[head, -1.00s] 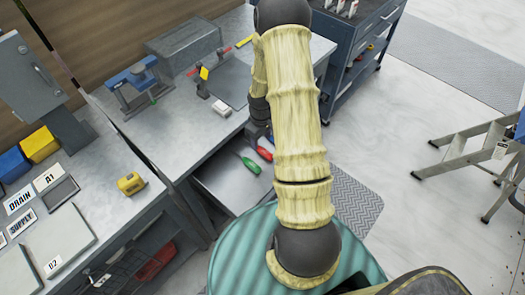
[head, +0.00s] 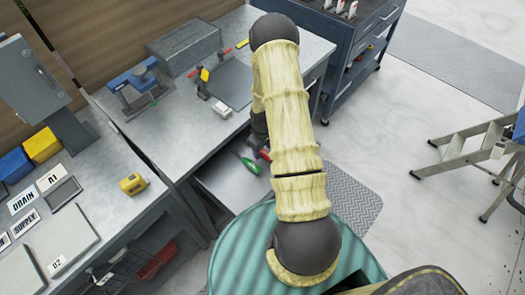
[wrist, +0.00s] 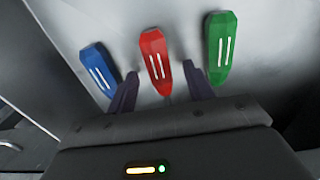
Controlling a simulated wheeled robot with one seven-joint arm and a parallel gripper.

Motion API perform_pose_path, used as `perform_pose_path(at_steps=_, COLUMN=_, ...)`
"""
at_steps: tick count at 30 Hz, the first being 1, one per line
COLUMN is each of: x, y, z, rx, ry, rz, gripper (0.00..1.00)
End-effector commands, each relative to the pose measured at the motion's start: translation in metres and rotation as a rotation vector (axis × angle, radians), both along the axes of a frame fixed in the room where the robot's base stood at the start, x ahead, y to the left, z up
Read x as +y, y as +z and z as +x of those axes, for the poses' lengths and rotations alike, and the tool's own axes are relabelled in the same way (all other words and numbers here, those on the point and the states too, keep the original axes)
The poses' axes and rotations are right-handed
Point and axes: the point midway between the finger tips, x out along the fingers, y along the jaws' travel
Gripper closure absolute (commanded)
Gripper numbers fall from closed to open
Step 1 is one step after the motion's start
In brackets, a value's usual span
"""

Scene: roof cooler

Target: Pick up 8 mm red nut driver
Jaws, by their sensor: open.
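The red nut driver handle (wrist: 155,58) lies in the middle of the wrist view, in the open drawer. Its near end reaches between the fingertips of my gripper (wrist: 160,82), which is open and holds nothing. A blue handle (wrist: 98,68) lies left of the left finger, and a green handle (wrist: 221,50) lies right of the right finger. In the head view the red handle (head: 265,155) is partly covered by my arm's end, and the green handle (head: 249,165) shows beside it. Size markings cannot be read, and the driver shafts are not visible.
The open drawer (head: 220,183) sits under the workbench (head: 180,122), whose edge is close to my arm. A rolling cart (head: 345,45) is at the back right.

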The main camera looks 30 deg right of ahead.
Motion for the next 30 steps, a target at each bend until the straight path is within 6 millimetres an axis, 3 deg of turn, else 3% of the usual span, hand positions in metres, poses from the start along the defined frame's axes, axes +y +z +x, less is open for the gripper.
perform_pose_path(at_steps=18, x=0.0002, y=-0.0048, z=0.0002, rx=0.0, ry=0.0, rz=0.0, gripper=0.48)
perform_pose_path(at_steps=26, x=0.0002, y=-0.0047, z=0.0002, rx=0.0, ry=0.0, rz=0.0, gripper=0.98)
perform_pose_path(at_steps=30, x=0.0001, y=-0.0046, z=0.0003, rx=-0.001, ry=0.0, rz=0.0, gripper=0.98)
